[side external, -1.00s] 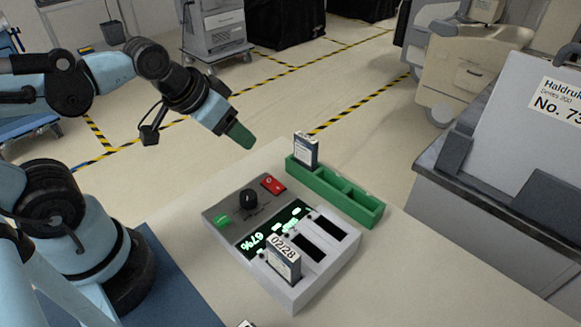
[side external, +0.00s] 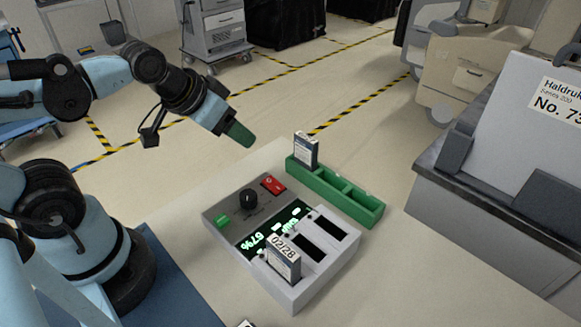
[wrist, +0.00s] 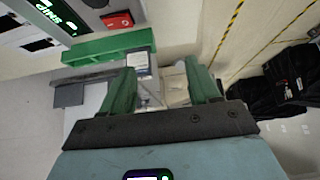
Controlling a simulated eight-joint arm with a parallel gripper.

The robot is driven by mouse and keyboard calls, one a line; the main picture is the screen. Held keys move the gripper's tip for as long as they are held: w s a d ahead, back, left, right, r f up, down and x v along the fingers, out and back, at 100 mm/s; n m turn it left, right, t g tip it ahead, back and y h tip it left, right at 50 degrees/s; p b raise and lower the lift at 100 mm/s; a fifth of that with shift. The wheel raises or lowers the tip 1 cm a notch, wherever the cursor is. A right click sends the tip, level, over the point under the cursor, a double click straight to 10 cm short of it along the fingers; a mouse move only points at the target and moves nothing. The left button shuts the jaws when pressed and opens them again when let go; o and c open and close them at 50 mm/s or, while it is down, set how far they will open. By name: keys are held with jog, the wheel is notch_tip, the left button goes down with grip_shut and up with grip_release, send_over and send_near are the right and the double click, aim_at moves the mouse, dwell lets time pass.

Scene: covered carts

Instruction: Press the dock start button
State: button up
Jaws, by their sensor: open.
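The grey charging dock (side external: 310,288) stands on the pale table. Its green button (side external: 222,221), black knob (side external: 248,198) and red switch (side external: 273,184) are on its top panel. A lit display (side external: 276,228) reads 67%. A battery labelled 02/28 (side external: 284,258) stands in the near slot; the other two slots look empty. My gripper (side external: 240,136) is raised above and behind the dock, apart from it. In the wrist view its green fingers (wrist: 163,88) are spread with nothing held between them. The red switch also shows there (wrist: 118,20).
A green tray (side external: 362,207) behind the dock holds one battery (side external: 306,150) at its left end. The table in front of the dock is mostly clear.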

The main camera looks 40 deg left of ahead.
grip_shut()
dwell(1.5)
